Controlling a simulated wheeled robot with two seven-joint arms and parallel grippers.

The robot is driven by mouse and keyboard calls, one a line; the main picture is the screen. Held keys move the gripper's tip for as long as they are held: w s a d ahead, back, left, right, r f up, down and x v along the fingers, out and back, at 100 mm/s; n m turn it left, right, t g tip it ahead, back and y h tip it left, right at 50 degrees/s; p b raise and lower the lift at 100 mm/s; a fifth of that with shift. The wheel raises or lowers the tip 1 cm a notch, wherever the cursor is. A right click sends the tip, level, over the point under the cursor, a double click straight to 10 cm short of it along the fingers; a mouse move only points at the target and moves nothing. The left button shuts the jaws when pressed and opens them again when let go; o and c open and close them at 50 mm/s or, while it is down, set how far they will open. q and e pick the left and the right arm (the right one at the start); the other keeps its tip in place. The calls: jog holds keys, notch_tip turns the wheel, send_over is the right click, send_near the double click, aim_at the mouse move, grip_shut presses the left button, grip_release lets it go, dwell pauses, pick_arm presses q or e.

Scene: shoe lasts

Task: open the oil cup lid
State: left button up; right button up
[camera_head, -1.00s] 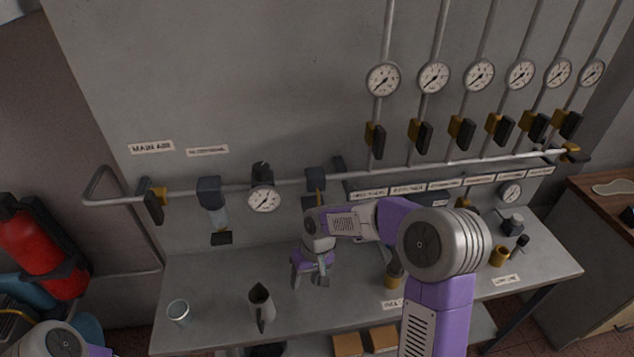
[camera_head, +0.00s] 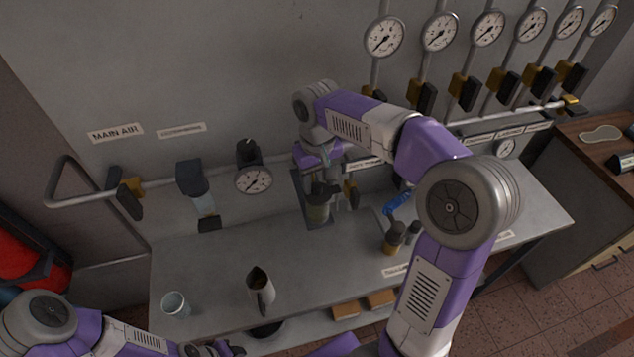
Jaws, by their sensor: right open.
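The oil cup (camera_head: 318,212) is a small, dull green translucent cup with a dark top, mounted on the back panel below the pipe. Its lid is mostly hidden by my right gripper (camera_head: 322,181), and I cannot tell whether it is open. My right gripper points down from above at the cup's top, with its jaws open. Whether the fingers touch the lid is unclear. My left gripper (camera_head: 212,350) is partly in view at the bottom edge, away from the cup; its jaws are too cut off to judge.
The grey bench (camera_head: 220,262) holds a glass (camera_head: 174,305), a metal jug (camera_head: 260,290) and small dark-topped bottles (camera_head: 393,238). A pressure gauge (camera_head: 253,180) and a filter unit (camera_head: 198,190) hang left of the cup. Gauges and yellow-black valves line the upper right.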

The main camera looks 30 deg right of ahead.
jog(key=shift+w+f, duration=0.2)
jog(key=shift+f, duration=0.4)
jog(key=shift+s+f, duration=0.1)
jog(key=shift+f, duration=0.1)
jog(key=shift+s, duration=0.25)
jog(key=shift+w, duration=0.2)
jog(key=shift+c, duration=0.7)
grip_shut()
